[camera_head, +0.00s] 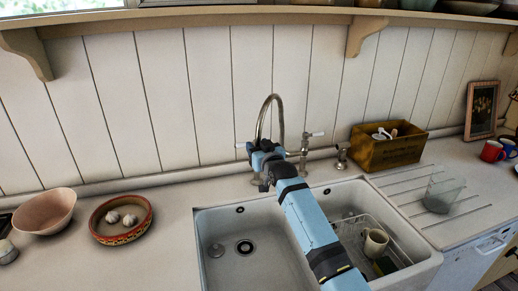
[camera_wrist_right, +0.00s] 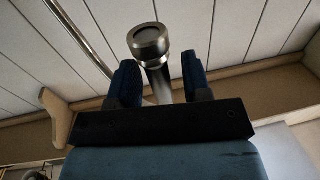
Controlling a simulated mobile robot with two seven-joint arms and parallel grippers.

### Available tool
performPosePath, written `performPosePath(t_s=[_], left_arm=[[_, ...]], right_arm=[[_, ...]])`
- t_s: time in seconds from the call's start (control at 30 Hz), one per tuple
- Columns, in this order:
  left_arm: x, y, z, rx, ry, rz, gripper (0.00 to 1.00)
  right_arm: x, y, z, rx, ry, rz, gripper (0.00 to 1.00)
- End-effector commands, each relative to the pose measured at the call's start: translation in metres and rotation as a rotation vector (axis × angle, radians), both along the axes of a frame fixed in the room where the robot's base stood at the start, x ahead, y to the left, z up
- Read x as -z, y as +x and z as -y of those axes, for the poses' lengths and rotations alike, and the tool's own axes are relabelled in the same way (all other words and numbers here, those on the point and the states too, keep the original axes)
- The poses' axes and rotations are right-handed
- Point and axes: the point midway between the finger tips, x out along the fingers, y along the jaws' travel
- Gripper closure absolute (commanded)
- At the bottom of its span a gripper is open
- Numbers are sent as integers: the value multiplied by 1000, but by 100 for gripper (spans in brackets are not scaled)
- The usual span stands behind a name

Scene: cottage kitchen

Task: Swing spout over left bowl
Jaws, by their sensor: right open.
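The metal spout (camera_head: 271,100) rises behind the sink in a tall arch. In the right wrist view, the spout's round end (camera_wrist_right: 149,40) is between the two fingers of my right gripper (camera_wrist_right: 160,78), with a gap visible on the right. My right gripper (camera_head: 263,163) is open around the spout's lower end and hides part of it in the head view. My forearm crosses over the sink and hides the divider between the bowls. My left gripper is not in view.
Tap handles (camera_head: 305,149) stand right of my gripper. A wire rack (camera_head: 397,252) with a mug (camera_head: 375,243) is in the right bowl. A wooden box (camera_head: 388,150) and a glass (camera_head: 442,193) stand right; a garlic dish (camera_head: 122,236) and pink bowl (camera_head: 45,212) stand left.

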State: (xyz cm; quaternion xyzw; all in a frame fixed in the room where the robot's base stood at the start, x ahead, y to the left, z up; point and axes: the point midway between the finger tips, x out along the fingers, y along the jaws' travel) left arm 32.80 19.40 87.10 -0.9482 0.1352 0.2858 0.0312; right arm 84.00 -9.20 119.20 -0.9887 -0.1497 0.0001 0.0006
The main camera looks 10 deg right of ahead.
Motion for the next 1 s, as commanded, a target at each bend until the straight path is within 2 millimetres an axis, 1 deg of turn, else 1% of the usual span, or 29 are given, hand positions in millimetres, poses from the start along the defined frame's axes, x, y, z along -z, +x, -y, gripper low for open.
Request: performPosePath(t_s=[0.13, 0.23, 0.37, 0.5, 0.6, 0.7, 0.83, 1.0], left_arm=[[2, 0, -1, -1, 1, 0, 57], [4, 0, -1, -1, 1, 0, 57], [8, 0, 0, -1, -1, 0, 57], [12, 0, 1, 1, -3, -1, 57], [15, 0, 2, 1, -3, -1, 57], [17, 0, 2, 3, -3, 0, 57], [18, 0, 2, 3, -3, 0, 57], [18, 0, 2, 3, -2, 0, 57]], right_arm=[[2, -7, 3, 0, 1, 0, 56], [3, -21, 7, 0, 1, 0, 56], [3, -48, 15, 1, 2, 2, 56], [3, -80, 25, 0, 0, 1, 56], [2, -99, 31, 0, -1, 0, 56], [2, -115, 36, 0, -1, 0, 56], [1, -127, 39, 0, 0, 0, 56], [0, -132, 41, 0, 0, -1, 56]])
